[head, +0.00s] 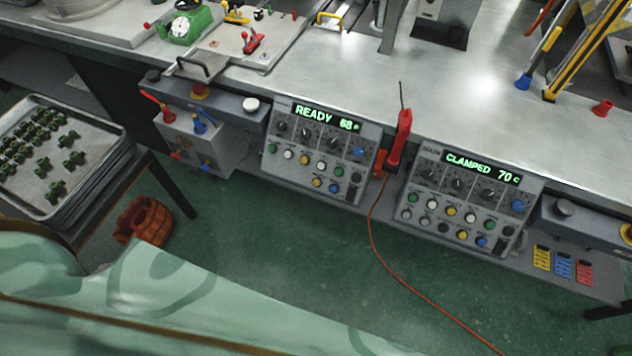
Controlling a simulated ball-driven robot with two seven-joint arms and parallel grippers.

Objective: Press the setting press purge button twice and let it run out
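Two grey control panels hang on the front edge of the steel bench. The left panel (319,152) has a green display (326,117) reading READY 68 c. The right panel (466,201) has a green display (482,167) reading CLAMPED 70 c. Each panel carries knobs and several small coloured buttons, among them green, white, yellow and blue ones. The button labels are too small to read, so I cannot tell which button is the purge button or which panel belongs to the setting press. Neither of my grippers is in view.
A red-handled tool (400,138) with an orange cord (372,235) hangs between the panels. A tray of dark green parts (16,183) stands at left, near a woven basket (150,219). A grey valve box (190,141) is left of the panels. A pale green patterned surface (150,300) covers the lower left.

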